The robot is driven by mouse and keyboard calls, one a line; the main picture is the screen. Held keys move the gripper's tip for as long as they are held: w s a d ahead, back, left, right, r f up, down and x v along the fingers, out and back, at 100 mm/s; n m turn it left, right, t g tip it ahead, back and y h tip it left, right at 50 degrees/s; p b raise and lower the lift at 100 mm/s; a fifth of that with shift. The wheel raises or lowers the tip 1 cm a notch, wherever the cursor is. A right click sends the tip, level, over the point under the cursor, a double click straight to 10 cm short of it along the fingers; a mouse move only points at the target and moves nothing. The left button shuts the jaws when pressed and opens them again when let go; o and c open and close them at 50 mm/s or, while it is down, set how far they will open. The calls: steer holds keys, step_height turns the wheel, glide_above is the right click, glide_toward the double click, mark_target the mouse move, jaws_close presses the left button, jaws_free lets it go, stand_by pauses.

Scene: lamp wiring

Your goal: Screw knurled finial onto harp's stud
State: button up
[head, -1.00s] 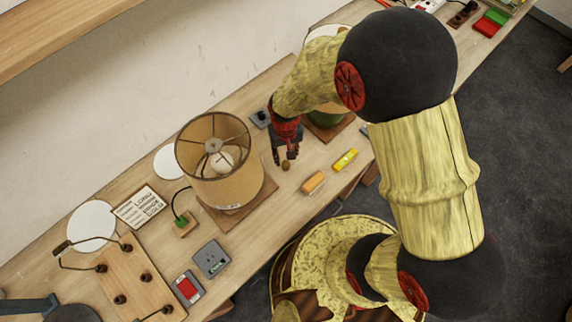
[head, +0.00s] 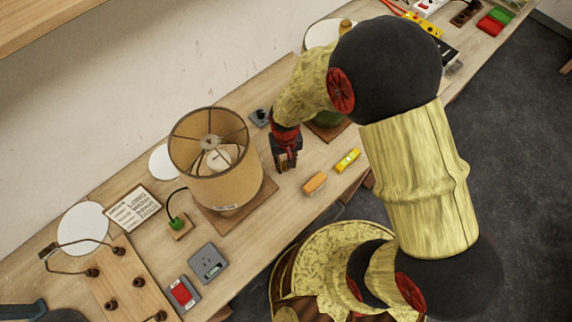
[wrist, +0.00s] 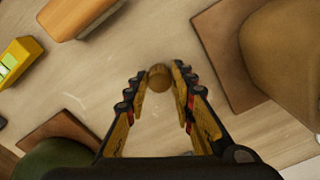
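The finial (wrist: 159,78), a small round brownish piece, sits between the fingertips of my gripper (wrist: 160,72) in the wrist view. The fingers are close to its two sides; I cannot tell whether they touch it. In the head view my gripper (head: 285,169) points down at the table, right of the lamp, and the finial is not visible there. The lamp has a tan drum shade (head: 215,180) on a square wooden base (head: 252,209). The hub (head: 210,142) of the shade's spokes shows at its open top, with a white bulb below. The stud itself is too small to make out.
An orange-brown block (head: 315,183) and a yellow level (head: 347,160) lie right of my gripper. A green lamp body on another base (head: 328,131) stands behind. A grey outlet box (head: 207,262), red switch (head: 182,293) and pegged board (head: 118,275) lie front left.

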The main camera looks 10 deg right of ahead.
jaws_close()
steer(key=shift+r, duration=0.15)
steer(key=shift+r+p, duration=1.95)
steer(key=shift+r, duration=0.45)
